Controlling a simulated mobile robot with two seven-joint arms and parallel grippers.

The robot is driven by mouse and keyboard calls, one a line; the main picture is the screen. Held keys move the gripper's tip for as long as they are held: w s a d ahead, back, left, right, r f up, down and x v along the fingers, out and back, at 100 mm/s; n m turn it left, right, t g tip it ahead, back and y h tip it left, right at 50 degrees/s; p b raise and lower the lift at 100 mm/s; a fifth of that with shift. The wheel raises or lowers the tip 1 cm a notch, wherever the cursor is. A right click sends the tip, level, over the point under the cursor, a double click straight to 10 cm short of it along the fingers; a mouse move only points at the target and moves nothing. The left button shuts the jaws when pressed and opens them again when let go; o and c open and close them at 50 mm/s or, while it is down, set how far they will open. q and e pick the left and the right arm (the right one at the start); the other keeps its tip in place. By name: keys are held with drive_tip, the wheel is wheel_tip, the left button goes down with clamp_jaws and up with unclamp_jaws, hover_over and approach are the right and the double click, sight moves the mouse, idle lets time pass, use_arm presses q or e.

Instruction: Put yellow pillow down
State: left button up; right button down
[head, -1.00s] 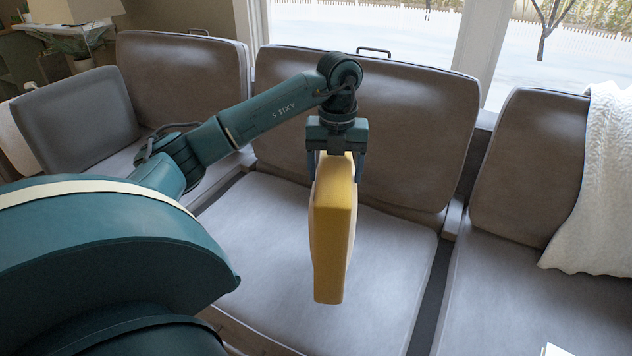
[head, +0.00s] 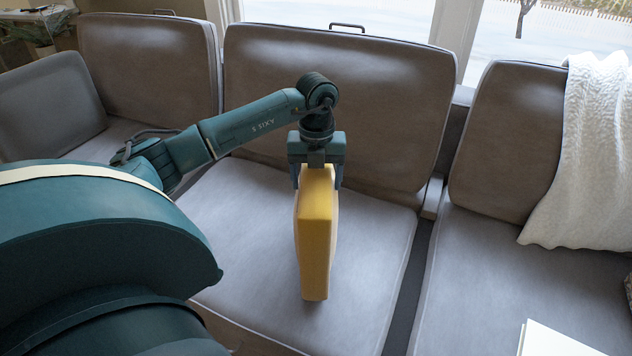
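The yellow pillow (head: 316,238) hangs upright, narrow edge toward me, over the middle seat cushion (head: 250,260) of the grey sofa. My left gripper (head: 317,178) points down and is shut on the pillow's top edge, one finger on each side. The pillow's lower end is at or just above the seat; I cannot tell whether it touches. My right gripper is not in view.
The sofa's middle backrest (head: 340,90) stands behind the pillow. A white blanket (head: 585,160) drapes over the right backrest. A white flat object (head: 560,340) lies at the lower right. The middle seat is otherwise clear.

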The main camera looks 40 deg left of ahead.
use_arm(q)
drive_tip(key=shift+f, duration=0.3)
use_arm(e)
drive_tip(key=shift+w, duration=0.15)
use_arm(q)
drive_tip(key=o, duration=1.8)
drive_tip(key=shift+f, duration=0.1)
wheel_tip(320, 180, up, 12)
drive_tip(key=p, duration=0.2)
drive_tip(key=shift+f+p, duration=0.25)
drive_tip(key=shift+p, duration=0.1)
drive_tip(key=shift+r, duration=0.35)
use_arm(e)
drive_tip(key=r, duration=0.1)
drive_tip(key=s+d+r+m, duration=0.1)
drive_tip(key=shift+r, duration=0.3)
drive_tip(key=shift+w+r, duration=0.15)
